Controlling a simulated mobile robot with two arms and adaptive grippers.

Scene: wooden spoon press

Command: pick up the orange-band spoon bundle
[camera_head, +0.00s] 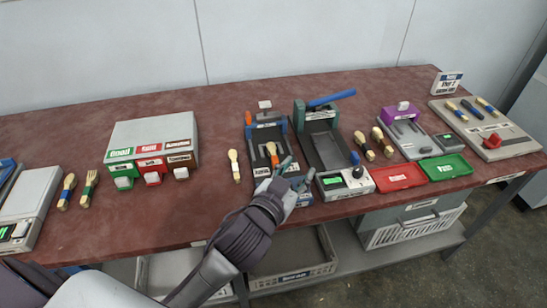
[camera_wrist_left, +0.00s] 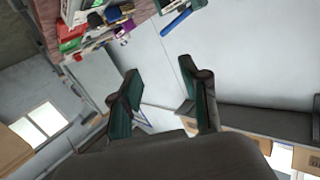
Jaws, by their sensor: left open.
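My left gripper (camera_head: 295,171) is open over the front of the blue-trimmed fixture near the middle of the table. Its two green-padded fingers stand apart and empty in the left wrist view (camera_wrist_left: 162,95). A spoon bundle (camera_head: 272,150) with an orange-looking part lies in that fixture, just behind the fingertips; the gripper partly covers its near end. Whether this is the orange-band bundle is too small to tell for sure. A pale spoon bundle (camera_head: 236,165) lies on the table to the left of the fixture. My right gripper is not in view.
A press with a blue lever (camera_head: 331,98) stands right of the fixture. Red (camera_head: 398,177) and green (camera_head: 447,167) trays lie at the front right. A labelled three-button box (camera_head: 150,140) stands left. Two bundles (camera_head: 364,145) (camera_head: 382,142) lie right of the press. Table between box and fixture is mostly clear.

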